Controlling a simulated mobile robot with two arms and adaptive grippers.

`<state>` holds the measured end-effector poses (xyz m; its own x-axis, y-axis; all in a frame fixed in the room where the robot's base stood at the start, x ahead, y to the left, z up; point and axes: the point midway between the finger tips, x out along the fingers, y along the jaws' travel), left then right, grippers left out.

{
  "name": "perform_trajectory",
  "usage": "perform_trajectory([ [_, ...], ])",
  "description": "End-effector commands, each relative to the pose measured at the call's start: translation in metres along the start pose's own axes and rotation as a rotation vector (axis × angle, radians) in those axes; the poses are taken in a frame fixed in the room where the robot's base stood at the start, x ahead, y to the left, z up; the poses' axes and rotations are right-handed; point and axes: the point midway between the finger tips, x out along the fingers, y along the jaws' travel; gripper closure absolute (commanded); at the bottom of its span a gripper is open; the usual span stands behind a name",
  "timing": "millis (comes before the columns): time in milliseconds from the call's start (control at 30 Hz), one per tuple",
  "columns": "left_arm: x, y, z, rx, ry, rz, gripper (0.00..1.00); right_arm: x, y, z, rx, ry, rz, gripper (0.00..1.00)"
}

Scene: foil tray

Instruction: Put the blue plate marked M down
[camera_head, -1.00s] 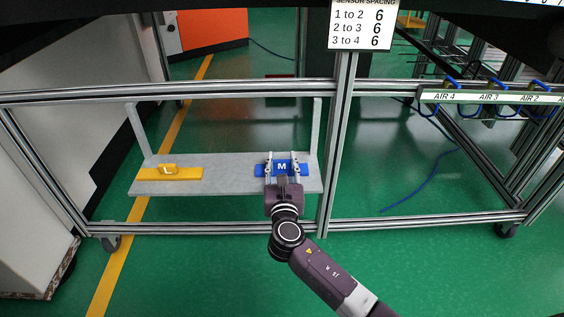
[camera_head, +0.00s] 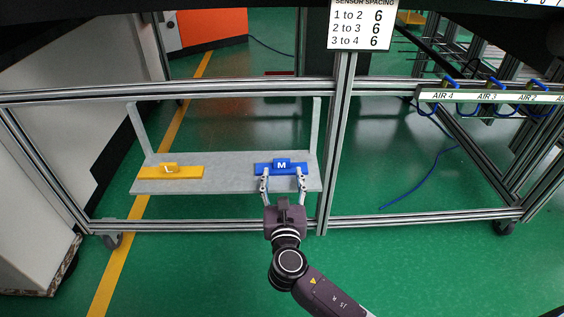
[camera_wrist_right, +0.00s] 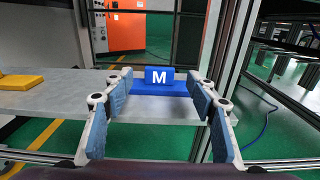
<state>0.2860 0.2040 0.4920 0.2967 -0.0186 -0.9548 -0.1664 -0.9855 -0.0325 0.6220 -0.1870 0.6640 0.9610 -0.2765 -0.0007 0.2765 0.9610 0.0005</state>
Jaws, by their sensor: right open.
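The blue plate marked M (camera_head: 292,170) lies flat on the right part of the grey shelf (camera_head: 222,181). Its raised block carries a white M. My right gripper (camera_head: 283,173) is open and empty, at the shelf's front edge and near the plate's front side. My left gripper is not in view.
A yellow plate marked L (camera_head: 186,173) lies on the left part of the shelf. An upright metal post (camera_head: 333,140) stands right of the shelf, and a horizontal rail (camera_head: 200,91) runs above it. The shelf's middle is clear.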

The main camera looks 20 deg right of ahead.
Motion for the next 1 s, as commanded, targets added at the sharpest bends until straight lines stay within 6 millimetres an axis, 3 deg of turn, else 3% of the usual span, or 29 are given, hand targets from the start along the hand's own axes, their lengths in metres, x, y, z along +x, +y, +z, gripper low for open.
perform_trajectory([
  [200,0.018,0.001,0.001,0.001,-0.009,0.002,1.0,-0.038,0.0,0.0,-0.001,0.002,0.0,0.48],
  [467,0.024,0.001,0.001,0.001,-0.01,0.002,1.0,-0.05,-0.001,0.0,0.005,0.002,-0.002,0.48],
  [567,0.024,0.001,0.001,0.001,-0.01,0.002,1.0,-0.053,-0.01,-0.009,0.087,0.038,-0.026,0.48],
  [667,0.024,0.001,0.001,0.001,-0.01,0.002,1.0,-0.062,-0.034,-0.033,0.313,0.133,-0.101,0.48],
  [767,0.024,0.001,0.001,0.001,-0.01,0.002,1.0,-0.084,-0.065,-0.071,0.662,0.264,-0.244,0.48],
  [900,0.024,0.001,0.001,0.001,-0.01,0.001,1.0,-0.133,-0.1,-0.128,1.187,0.42,-0.533,0.48],
  [1000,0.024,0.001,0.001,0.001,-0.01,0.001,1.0,-0.176,-0.113,-0.159,1.529,0.492,-0.782,0.48],
])
